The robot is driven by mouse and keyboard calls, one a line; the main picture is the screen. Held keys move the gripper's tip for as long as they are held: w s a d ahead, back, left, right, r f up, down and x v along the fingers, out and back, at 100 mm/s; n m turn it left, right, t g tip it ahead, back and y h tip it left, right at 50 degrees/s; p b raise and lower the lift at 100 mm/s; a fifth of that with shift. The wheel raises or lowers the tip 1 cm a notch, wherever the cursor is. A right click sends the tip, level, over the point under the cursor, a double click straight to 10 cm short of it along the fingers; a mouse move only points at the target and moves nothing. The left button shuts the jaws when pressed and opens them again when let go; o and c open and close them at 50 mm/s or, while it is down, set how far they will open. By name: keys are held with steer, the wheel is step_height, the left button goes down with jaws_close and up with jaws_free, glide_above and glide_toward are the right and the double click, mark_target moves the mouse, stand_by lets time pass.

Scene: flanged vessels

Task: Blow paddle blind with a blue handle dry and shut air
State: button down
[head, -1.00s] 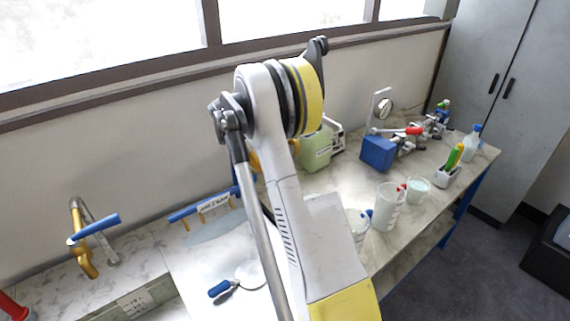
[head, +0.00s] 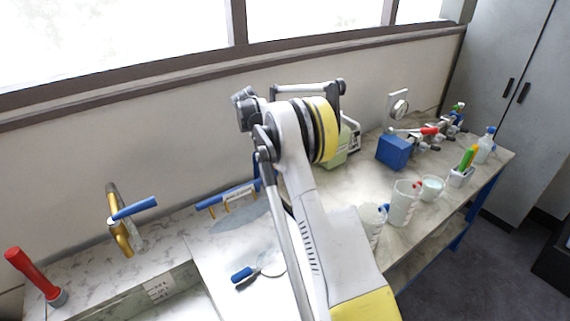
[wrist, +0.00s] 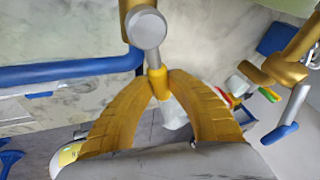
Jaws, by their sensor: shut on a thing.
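The paddle blind (head: 271,264) is a pale round disc with a blue handle. It lies on the white bench surface in the head view, just left of my arm. In the wrist view, my gripper (wrist: 160,84) has its yellow fingers closed on a short stem with a yellow collar (wrist: 158,80). The stem joins a brass fitting with a round silver cap (wrist: 146,28). My arm hides the gripper and this fitting in the head view. I cannot tell whether air is flowing or whether the blind is wet.
A brass tap with a blue lever (head: 120,225) and a red-handled item (head: 35,277) stand at the left. A blue rail (head: 228,194) runs along the wall side. Beakers (head: 403,203), a blue block (head: 394,151) and a bottle (head: 485,146) occupy the right bench.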

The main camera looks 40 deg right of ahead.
steer(key=c, duration=1.2)
jaws_free()
steer(key=shift+f, duration=0.1)
steer(key=shift+c, duration=0.2)
steer(key=v, duration=1.2)
